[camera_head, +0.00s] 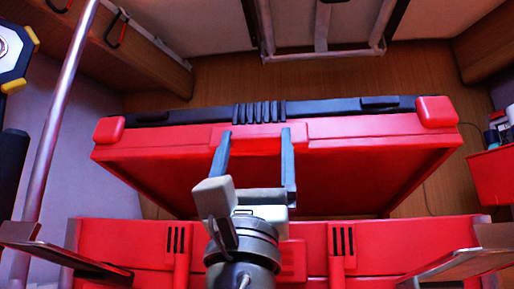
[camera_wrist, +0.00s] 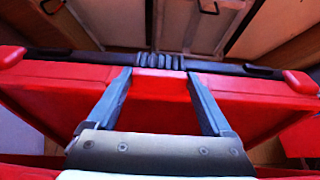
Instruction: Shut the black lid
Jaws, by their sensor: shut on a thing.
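The black lid (camera_head: 335,107) stands raised above the red case (camera_head: 125,245), with its red inner side and red corners facing me. Its black ribbed edge (camera_wrist: 225,67) runs across the top in the wrist view. My gripper (camera_head: 256,135) reaches up to the middle of the lid, its two grey fingers on either side of a red block on the lid's rim. The wrist view shows the fingers (camera_wrist: 160,80) wide apart, shut on that red part. Exact contact at the fingertips is hard to see.
Two grey metal latches stick out at the case front, left (camera_head: 75,255) and right (camera_head: 465,262). A metal pole (camera_head: 60,115) stands at the left. A red bin (camera_head: 492,175) with small items sits at the right. Wooden floor shows beyond the lid.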

